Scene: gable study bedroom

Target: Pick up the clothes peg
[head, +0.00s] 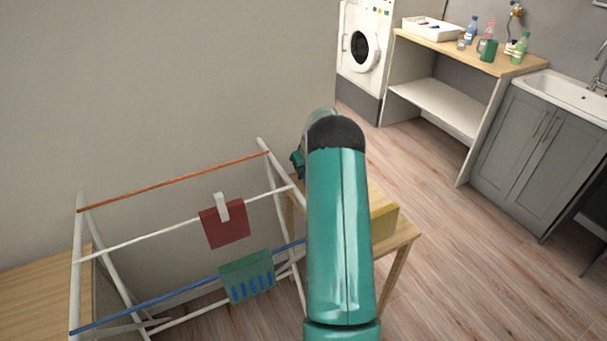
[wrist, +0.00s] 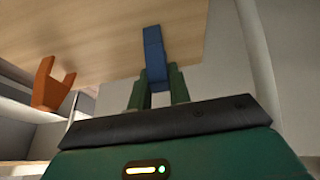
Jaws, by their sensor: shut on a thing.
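In the wrist view, a slim blue clothes peg (wrist: 154,52) is pinched between the two green fingers of my gripper (wrist: 155,88). It sticks out past the fingertips, in front of a pale wooden surface (wrist: 100,30). I cannot tell whether it touches that surface. In the head view my own teal arm hides the fingers and the peg. A small dark green part beside the arm shows near the rack's right end.
A drying rack (head: 174,181) holds a red cloth (head: 226,229) with a white clip (head: 222,207) and a green cloth (head: 240,268). A small wooden table (head: 402,236) bears a yellow block (head: 384,222). An orange forked object (wrist: 50,86) is left of my gripper. Floor is clear at right.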

